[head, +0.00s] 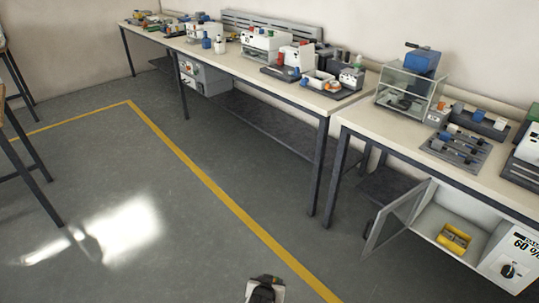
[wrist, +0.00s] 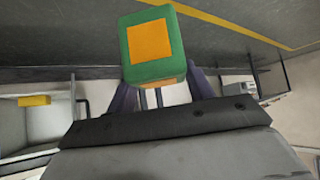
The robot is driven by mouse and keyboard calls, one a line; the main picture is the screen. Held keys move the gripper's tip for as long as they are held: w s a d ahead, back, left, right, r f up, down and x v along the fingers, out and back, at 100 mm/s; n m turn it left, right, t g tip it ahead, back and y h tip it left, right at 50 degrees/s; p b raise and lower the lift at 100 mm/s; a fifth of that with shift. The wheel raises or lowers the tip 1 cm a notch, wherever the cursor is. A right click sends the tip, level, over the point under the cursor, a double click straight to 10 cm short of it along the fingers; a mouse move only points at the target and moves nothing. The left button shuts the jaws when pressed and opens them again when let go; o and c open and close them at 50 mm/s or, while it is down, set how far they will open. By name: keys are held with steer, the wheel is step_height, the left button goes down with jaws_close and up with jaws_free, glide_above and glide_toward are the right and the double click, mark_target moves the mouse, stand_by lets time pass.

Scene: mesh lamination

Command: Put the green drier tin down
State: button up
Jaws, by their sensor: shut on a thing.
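The green drier tin (wrist: 153,45), a rounded green block with an orange square on its face, shows at the top middle of the wrist view. My gripper (wrist: 158,95) is shut on it, with dark fingers at its lower sides. The floor lies behind the tin, and I see no surface touching it. In the head view only a small part of my arm's end shows at the bottom edge, and the tin cannot be made out clearly there.
A white cabinet (head: 508,262) under the right bench stands with its door (head: 397,216) open. A yellow tray-like thing (head: 453,238) lies inside. The benches (head: 345,113) carry several devices, including a clear-walled box (head: 408,88). The floor (head: 150,190) with its yellow line (head: 190,167) is clear.

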steer(key=shift+s+a+f+n+y, duration=0.1)
steer(key=shift+s+f+n+y, duration=0.15)
steer(key=shift+n+y, duration=0.3)
steer(key=shift+s+f+n+y, duration=0.15)
steer(key=shift+s+n+y, duration=0.1)
steer(key=shift+n+y, duration=0.3)
steer(key=d, duration=0.6)
steer(key=a+r, duration=0.2)
steer(key=w+a+r, duration=0.1)
steer(key=a, duration=0.1)
steer(key=a+r, duration=0.1)
steer(key=r, duration=0.1)
steer(key=shift+w+a+r, duration=0.3)
steer(key=shift+a, duration=0.1)
steer(key=shift+d, duration=0.15)
